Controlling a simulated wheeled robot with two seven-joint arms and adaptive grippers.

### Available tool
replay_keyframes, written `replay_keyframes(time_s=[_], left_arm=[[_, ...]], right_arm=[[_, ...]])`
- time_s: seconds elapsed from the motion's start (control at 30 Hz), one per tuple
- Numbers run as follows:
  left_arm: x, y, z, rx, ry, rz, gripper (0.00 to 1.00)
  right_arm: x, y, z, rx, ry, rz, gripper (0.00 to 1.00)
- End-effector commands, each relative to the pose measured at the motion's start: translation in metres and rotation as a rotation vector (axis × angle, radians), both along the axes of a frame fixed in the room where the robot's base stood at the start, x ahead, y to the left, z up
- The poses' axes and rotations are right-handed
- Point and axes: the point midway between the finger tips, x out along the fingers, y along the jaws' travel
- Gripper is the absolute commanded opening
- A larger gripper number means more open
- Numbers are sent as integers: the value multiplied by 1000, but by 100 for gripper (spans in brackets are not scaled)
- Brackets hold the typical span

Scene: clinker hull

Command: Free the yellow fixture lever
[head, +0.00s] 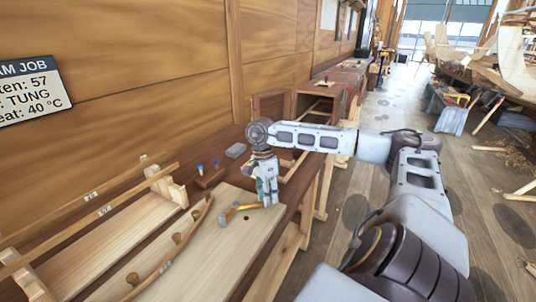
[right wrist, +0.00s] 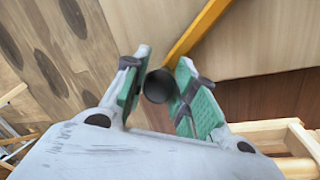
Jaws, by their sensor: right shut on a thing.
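The yellow fixture lever (head: 246,207) lies low over a pale wooden board, with a grey piece at its left end. In the right wrist view its yellow bar (right wrist: 198,30) runs up and to the right, and a round black knob (right wrist: 158,86) sits at its near end. My right gripper (head: 267,200) points down at the lever's right end; in the right wrist view its green-padded fingers (right wrist: 158,92) are shut on the black knob. The lever's right end is hidden behind the gripper in the head view. My left gripper is not in view.
The pale board (head: 225,245) lies on a dark workbench along the wall. A curved strip with wooden knobs (head: 178,238) lies left of the lever. A small block with blue-topped items (head: 208,178) and a grey block (head: 235,150) stand behind. Open floor lies right of the bench.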

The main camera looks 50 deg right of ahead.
Motion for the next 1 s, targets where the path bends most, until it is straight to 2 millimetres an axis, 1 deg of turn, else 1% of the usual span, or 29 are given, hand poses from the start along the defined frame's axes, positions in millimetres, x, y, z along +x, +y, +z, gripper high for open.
replay_keyframes(time_s=[0.17,0.2,0.33,0.37,0.77,0.87,1.0], left_arm=[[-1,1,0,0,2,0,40],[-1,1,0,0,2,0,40],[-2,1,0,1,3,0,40],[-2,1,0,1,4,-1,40],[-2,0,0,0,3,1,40],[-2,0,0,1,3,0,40],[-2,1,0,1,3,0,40]], right_arm=[[1,0,1,0,-6,1,0],[2,0,1,0,-6,0,32],[1,0,1,-1,-5,0,49],[1,0,1,-1,-5,0,51],[1,-1,3,-1,-3,-1,51],[2,-1,7,-1,-4,-1,51],[5,-2,19,-1,-6,-1,51]])
